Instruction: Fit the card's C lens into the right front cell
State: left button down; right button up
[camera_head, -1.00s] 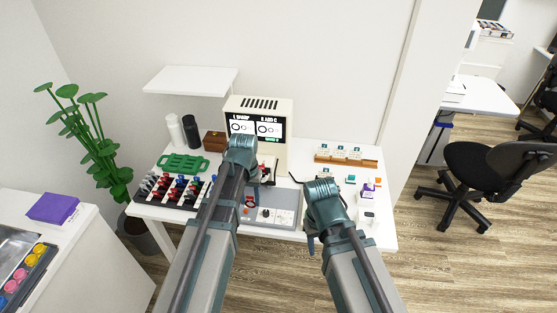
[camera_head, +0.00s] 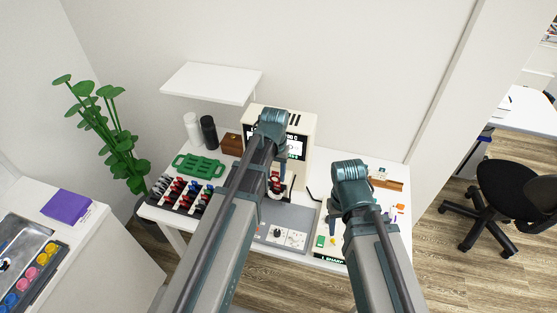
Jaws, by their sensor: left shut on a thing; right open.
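A rack of lenses with red, blue and black handles (camera_head: 172,192) stands at the table's left. My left gripper (camera_head: 275,172) is in front of the cream screen unit (camera_head: 305,125). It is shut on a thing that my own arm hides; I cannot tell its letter. A small red and black piece (camera_head: 276,187) shows just below it, over the grey device (camera_head: 290,237). My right gripper (camera_head: 336,215) is open over the right part of the table, its fingertips mostly hidden. A dark card-like sign (camera_head: 331,259) with "SHARP" lies at the front edge. I cannot make out the right front cell.
A green tray with handles (camera_head: 198,166) lies behind the lens rack. White and black cylinders (camera_head: 209,131) and a brown box (camera_head: 232,143) stand at the back, under a white shelf (camera_head: 212,82). A wooden rack (camera_head: 388,183) is partly behind my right arm. Small coloured items lie at right.

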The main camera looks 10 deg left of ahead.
pick_arm(q)
jog(key=shift+s+f, duration=0.1)
jog(key=b, duration=0.5)
send_over(275, 188)
jog(key=s, duration=0.2)
jog(key=f, duration=0.4)
jog(key=shift+w+d+f, duration=0.15)
jog(key=shift+d+f, duration=0.15)
jog(key=shift+f, duration=0.1)
pick_arm(e)
notch_tip(275, 188, down, 5)
pick_arm(q)
jog(key=shift+f+b, duration=0.35)
jog(key=shift+b, duration=0.1)
pick_arm(e)
jog(key=shift+f, duration=0.4)
pick_arm(q)
jog(key=shift+f+b, duration=1.05)
jog(key=shift+f, duration=0.05)
pick_arm(e)
jog(key=shift+f, duration=1.05)
pick_arm(q)
jog(key=shift+c, duration=1.6)
grip_release()
jog(key=shift+r, duration=0.1)
pick_arm(e)
jog(key=shift+r, duration=0.1)
